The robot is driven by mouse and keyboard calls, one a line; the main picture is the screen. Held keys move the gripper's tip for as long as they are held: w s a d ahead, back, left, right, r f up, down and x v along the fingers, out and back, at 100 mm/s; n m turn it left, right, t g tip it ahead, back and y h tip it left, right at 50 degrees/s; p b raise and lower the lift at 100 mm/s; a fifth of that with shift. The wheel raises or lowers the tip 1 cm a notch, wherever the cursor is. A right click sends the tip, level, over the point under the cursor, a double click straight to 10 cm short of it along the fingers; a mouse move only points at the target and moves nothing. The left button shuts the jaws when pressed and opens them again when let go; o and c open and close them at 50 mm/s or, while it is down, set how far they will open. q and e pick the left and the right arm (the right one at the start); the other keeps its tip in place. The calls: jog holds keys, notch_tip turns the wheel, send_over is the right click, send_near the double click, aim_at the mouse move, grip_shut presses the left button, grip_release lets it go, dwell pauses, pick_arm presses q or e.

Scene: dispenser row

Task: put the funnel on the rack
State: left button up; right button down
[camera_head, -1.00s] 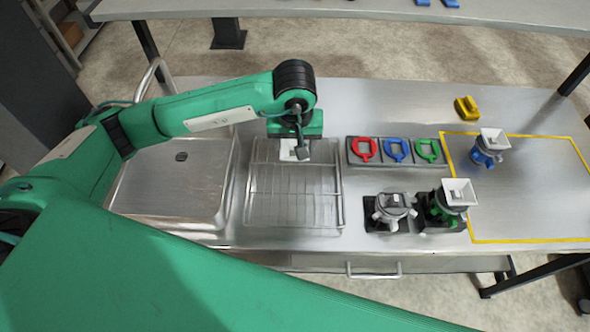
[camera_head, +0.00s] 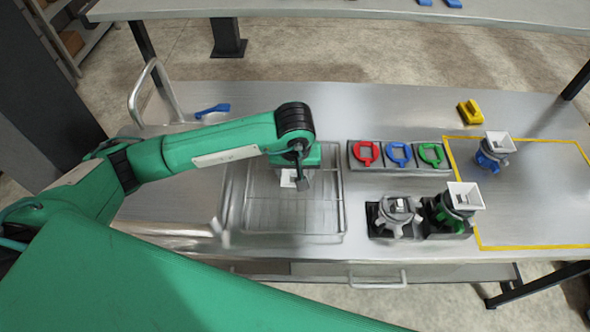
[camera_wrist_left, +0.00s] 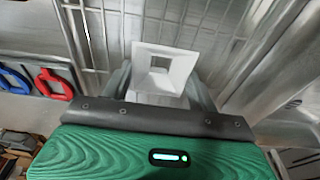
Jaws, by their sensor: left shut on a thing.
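A white square funnel (camera_wrist_left: 165,68) is between the fingers of my left gripper (camera_wrist_left: 160,88) in the left wrist view, its square opening facing the camera. In the head view the funnel (camera_head: 288,178) shows as a small white shape below the left gripper (camera_head: 296,182). The left gripper is shut on it. The wire rack (camera_head: 322,225) lies on the steel counter, and its bars (camera_wrist_left: 90,40) show behind the funnel in the left wrist view. The gripper and funnel are over the rack's far part. I cannot tell whether the funnel touches the bars. My right gripper is not in view.
Red, blue and green rings (camera_head: 398,154) sit in a dark holder right of the rack. A grey dispenser (camera_head: 397,212) and a green one with a white funnel (camera_head: 464,197) stand nearer. A blue one (camera_head: 493,155) stands in the yellow outline. A sink lies left.

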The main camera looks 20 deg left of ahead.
pick_arm(q)
jog(key=o, duration=1.1)
jog(key=r+p, duration=0.1)
jog(key=r, duration=0.3)
jog(key=s+r+p, duration=0.1)
jog(key=r+p, duration=0.1)
jog(key=r, duration=0.2)
jog(key=r+p, duration=0.1)
jog(key=r, duration=0.3)
jog(key=shift+s+d+p, duration=0.25)
jog(key=shift+s+p, duration=0.15)
jog(key=shift+s+f, duration=0.1)
jog(key=shift+f, duration=0.05)
